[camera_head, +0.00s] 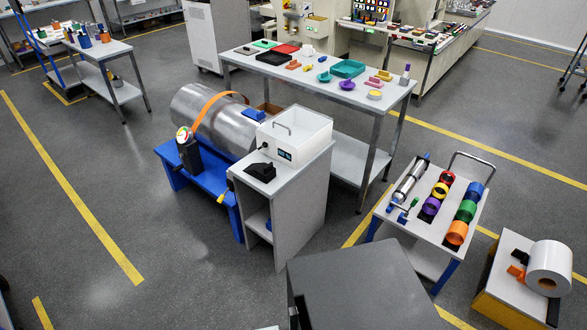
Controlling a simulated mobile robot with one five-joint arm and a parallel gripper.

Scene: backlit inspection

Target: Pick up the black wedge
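A small black piece (261,172), wedge-like in outline, lies on the front part of a grey cabinet's top (287,177), before a white box with a display. Another small black piece (520,256) lies beside an orange piece (517,272) on a low stand at the right. I cannot tell from this view which of the two is the black wedge. My gripper does not show in this view.
The white box (300,131) stands at the back of the cabinet. A large metal cylinder (205,112) lies on a blue stand (213,182) to its left. A cart (409,219) with coloured rolls stands at the right. Grey floor is clear at the left.

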